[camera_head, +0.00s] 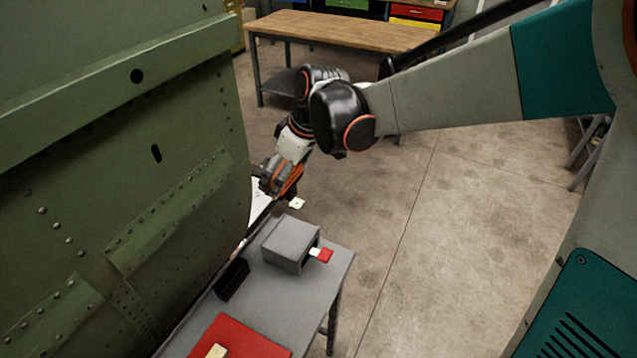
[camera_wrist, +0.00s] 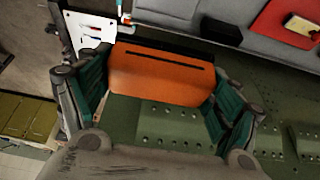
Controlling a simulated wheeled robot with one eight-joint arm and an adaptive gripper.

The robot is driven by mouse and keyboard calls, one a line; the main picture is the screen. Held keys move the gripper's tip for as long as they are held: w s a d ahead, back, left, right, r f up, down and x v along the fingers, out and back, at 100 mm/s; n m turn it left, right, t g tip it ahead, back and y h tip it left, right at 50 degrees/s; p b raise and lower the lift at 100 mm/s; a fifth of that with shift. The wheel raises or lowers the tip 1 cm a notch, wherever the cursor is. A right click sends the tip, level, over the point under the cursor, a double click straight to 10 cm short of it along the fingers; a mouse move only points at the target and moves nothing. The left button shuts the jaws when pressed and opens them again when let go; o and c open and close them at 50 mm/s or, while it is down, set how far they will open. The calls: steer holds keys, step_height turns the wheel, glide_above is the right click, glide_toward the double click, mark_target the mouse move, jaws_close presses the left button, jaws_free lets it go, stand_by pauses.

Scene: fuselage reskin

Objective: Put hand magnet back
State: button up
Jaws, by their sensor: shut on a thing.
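My gripper (camera_wrist: 160,88) is shut on an orange block with a black slot along its face, which I take to be the hand magnet (camera_wrist: 160,72). The green-padded fingers press on its two ends. In the head view my gripper (camera_head: 279,184) is small, beside the edge of the green fuselage panel and above the far end of the grey table (camera_head: 335,268). An orange part shows there, but its outline is partly hidden by the fingers. Whether the block touches the panel cannot be told.
The riveted green panel (camera_head: 150,150) stands close on the left. The grey table bears a grey box (camera_head: 290,244) with a red-and-white piece, a black block (camera_head: 232,279) and a red mat (camera_head: 243,338). A white sheet (camera_wrist: 92,38) lies beyond. Floor at right is clear.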

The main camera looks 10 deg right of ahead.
mark_target(285, 234)
step_height(285, 234, down, 20)
steer(key=b, duration=0.5)
steer(key=shift+r, duration=0.2)
steer(key=o, duration=0.8)
steer(key=shift+c, duration=0.2)
steer(key=shift+o, duration=1.4)
